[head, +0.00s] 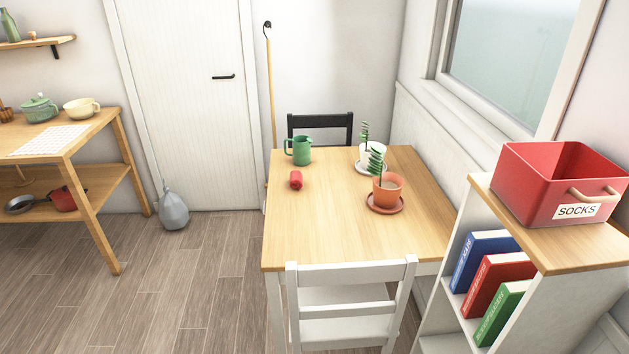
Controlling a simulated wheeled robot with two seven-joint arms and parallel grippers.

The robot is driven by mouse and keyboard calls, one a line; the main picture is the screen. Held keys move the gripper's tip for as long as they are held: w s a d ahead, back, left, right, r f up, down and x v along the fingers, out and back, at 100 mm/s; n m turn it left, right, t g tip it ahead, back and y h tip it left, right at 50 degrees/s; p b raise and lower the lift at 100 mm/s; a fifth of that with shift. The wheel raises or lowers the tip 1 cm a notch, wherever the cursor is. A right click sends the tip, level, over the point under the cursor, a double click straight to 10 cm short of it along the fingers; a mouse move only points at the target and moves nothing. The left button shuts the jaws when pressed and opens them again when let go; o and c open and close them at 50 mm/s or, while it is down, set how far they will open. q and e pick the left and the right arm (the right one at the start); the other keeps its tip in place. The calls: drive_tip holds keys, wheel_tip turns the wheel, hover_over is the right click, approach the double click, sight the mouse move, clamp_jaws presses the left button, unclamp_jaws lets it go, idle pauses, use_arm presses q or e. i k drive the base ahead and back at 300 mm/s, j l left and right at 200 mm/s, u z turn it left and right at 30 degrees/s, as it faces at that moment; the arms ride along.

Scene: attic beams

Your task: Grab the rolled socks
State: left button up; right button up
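A small red roll (295,180), which looks like the rolled socks, lies on the wooden dining table (320,235). It is left of the table's middle, in front of a green pitcher (300,151). A red bin (548,180) labelled SOCKS stands on top of a low white shelf at the right. What the bin holds cannot be seen. Neither of my grippers shows in the head view.
Two potted plants, one in a terracotta pot (388,190) and one in a white pot (371,157), stand right of the roll. A white chair (345,310) is at the table's near side, a black chair (320,124) behind. Open floor (185,290) lies left.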

sight(296, 176)
drive_tip(key=i+j+z, duration=0.15)
drive_tip(key=z, duration=0.15)
drive_tip(key=i+j+z, duration=0.1)
drive_tip(key=j+z, duration=0.15)
drive_tip(key=i+j+z, duration=0.1)
drive_tip(key=j, duration=0.25)
drive_tip(key=i+j+z, duration=0.15)
drive_tip(key=j, duration=0.25)
drive_tip(key=i+j+z, duration=0.1)
drive_tip(key=j, duration=0.3)
drive_tip(key=i+j+z, duration=0.1)
drive_tip(key=i+j, duration=0.15)
drive_tip(key=j, duration=0.15)
drive_tip(key=i+j, duration=0.15)
drive_tip(key=j, duration=0.3)
drive_tip(key=i+j, duration=0.1)
drive_tip(key=j, duration=0.35)
drive_tip(key=i+j, duration=0.15)
drive_tip(key=j, duration=0.25)
drive_tip(key=i+j, duration=0.1)
drive_tip(key=j, duration=0.35)
drive_tip(key=i+j+z, duration=0.1)
drive_tip(key=j, duration=0.35)
drive_tip(key=i+j, duration=0.15)
drive_tip(key=j, duration=0.3)
